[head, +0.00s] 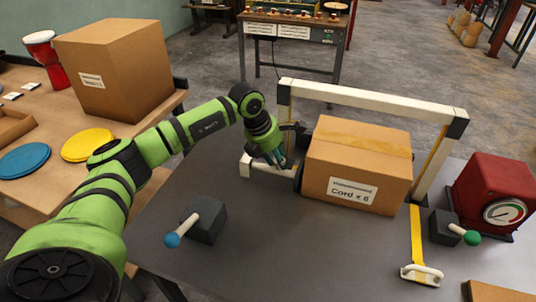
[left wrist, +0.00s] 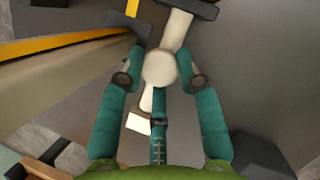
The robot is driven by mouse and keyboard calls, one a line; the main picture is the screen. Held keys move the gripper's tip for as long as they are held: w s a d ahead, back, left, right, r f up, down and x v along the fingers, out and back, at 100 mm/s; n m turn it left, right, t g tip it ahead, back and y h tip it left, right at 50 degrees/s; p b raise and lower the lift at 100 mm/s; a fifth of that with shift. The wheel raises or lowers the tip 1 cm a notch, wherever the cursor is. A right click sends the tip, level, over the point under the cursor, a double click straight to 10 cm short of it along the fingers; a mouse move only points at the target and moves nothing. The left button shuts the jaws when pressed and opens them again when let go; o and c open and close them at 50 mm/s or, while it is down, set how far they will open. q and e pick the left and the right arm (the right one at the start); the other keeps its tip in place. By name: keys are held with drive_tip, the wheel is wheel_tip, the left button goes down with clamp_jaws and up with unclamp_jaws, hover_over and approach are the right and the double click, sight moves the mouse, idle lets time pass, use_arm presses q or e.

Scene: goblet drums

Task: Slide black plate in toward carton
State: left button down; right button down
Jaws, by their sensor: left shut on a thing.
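The carton (head: 345,180) with a "Cord x 6" label stands on the dark table, under a white frame. The black plate (head: 299,178) shows as a narrow dark edge by the carton's left side; I cannot tell whether they touch. A white handle (head: 270,167) extends left from the plate. My left gripper (head: 276,160) is at this handle, left of the carton. In the left wrist view, its teal fingers (left wrist: 160,85) are shut on the handle's round white knob (left wrist: 160,68). My right gripper is out of view.
The white frame (head: 370,97) spans behind the carton. A blue-knobbed lever block (head: 206,222) stands front left, a green-knobbed one (head: 444,228) at right. A red gauge box (head: 490,185) stands far right. A yellow strap (head: 416,235) lies right of the carton. The front middle is clear.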

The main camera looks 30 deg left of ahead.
use_arm(q)
drive_tip(key=shift+w+d+r, duration=0.15)
drive_tip(key=shift+d, duration=0.2)
drive_tip(key=c, duration=0.9)
unclamp_jaws()
drive_tip(key=shift+o, duration=0.2)
drive_tip(key=shift+w+d, duration=0.1)
drive_tip(key=shift+d, duration=0.05)
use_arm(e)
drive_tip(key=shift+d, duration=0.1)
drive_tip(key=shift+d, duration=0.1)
use_arm(q)
drive_tip(key=shift+a, duration=0.2)
drive_tip(key=v, duration=1.2)
